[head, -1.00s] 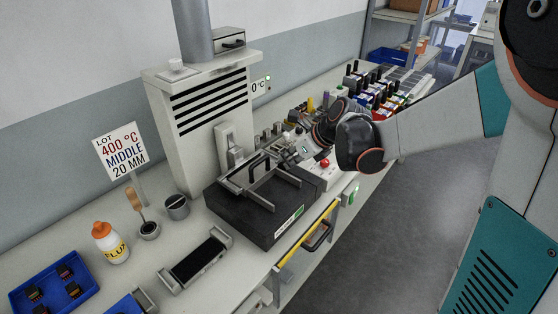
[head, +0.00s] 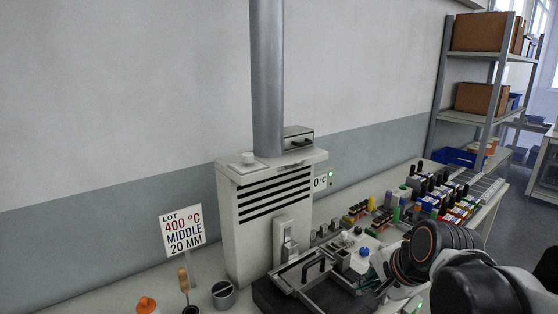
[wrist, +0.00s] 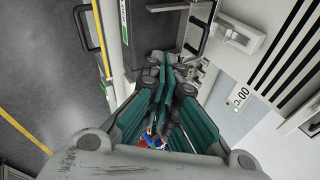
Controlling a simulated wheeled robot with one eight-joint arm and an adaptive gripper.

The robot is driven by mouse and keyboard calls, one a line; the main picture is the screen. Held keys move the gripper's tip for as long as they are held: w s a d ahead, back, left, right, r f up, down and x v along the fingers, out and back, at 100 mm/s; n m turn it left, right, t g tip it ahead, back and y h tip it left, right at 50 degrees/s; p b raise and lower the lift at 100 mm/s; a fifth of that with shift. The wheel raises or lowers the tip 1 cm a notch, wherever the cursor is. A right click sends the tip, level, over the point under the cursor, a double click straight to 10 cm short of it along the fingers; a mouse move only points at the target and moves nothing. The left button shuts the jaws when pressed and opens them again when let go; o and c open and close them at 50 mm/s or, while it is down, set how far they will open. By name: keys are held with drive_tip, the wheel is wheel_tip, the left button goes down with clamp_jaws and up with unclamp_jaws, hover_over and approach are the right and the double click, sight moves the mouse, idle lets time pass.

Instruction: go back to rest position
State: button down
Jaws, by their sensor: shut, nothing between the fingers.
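My gripper (head: 386,284) is at the lower right in the head view, partly hidden behind my wrist, close to the right side of a dark box (head: 283,300) with a metal frame on it. In the wrist view my gripper (wrist: 167,78) has its teal fingers together with nothing held between them. I cannot tell from these views how high it is above the bench.
A white slatted unit (head: 262,215) with a grey duct stands behind the dark box. A lot sign (head: 183,231) stands left of it. Colourful connectors and bins (head: 440,200) fill the bench at the right. A shelf (head: 470,115) stands farther back. Floor (wrist: 40,80) shows beside the bench.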

drive_tip(key=s+f+n+h+b, duration=0.1)
drive_tip(key=s+n, duration=1.1)
drive_tip(key=n, duration=0.1)
drive_tip(key=shift+s+d+h, duration=0.15)
drive_tip(key=shift+d+h, duration=0.05)
drive_tip(key=shift+h, duration=0.1)
